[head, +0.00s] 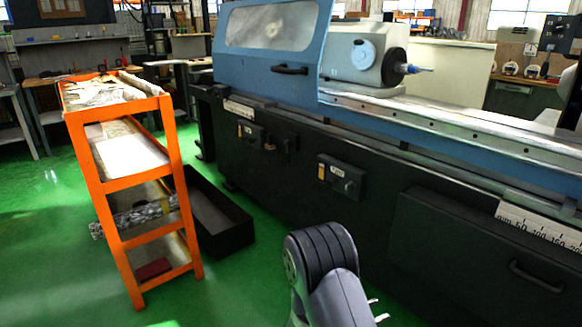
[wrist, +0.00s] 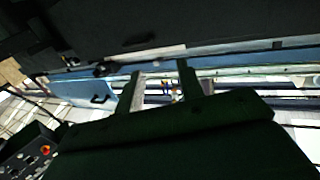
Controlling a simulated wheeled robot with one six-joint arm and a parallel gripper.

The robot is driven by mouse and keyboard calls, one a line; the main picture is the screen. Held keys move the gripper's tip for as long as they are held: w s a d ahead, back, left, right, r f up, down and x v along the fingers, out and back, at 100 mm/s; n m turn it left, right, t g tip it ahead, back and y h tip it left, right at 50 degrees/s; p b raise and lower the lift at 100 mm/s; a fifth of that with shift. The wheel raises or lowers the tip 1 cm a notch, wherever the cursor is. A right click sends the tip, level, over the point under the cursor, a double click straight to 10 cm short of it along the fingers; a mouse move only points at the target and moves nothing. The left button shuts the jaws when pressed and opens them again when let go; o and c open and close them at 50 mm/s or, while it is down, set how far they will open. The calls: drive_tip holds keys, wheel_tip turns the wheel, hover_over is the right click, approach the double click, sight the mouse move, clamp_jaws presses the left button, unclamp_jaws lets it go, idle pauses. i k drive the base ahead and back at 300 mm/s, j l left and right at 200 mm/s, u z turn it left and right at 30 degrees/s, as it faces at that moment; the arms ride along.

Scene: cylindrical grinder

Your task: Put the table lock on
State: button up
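The grinder's dark front carries two small control boxes in the head view. The nearer box (head: 341,178) has a yellow mark and a small white label. The farther box (head: 251,133) is similar and sits to the left, with a small dark lever-like part (head: 290,144) beside it. The labels are too small to read, so I cannot tell which is the table lock. My gripper (wrist: 159,68) shows in the wrist view with its two fingers apart and nothing seen between them.
The blue hood (head: 268,45) and long table rail (head: 450,121) run along the grinder. An orange shelf cart (head: 122,186) and a black open bin (head: 222,235) stand left. Green floor lies between cart and arm. The wrist view shows a dark panel with a red knob (wrist: 46,149).

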sight(287, 154)
drive_tip(key=i+u, duration=0.3)
drive_tip(key=i, duration=0.35)
drive_tip(key=i+u, duration=0.35)
drive_tip(key=i, duration=0.3)
drive_tip(key=i+l+u, duration=0.3)
drive_tip(key=i, duration=0.35)
drive_tip(key=i+l+z, duration=0.15)
drive_tip(key=i+l, duration=0.15)
drive_tip(key=i, duration=0.2)
drive_tip(key=i+l+z, duration=0.1)
drive_tip(key=i, duration=0.45)
drive_tip(key=l, duration=0.1)
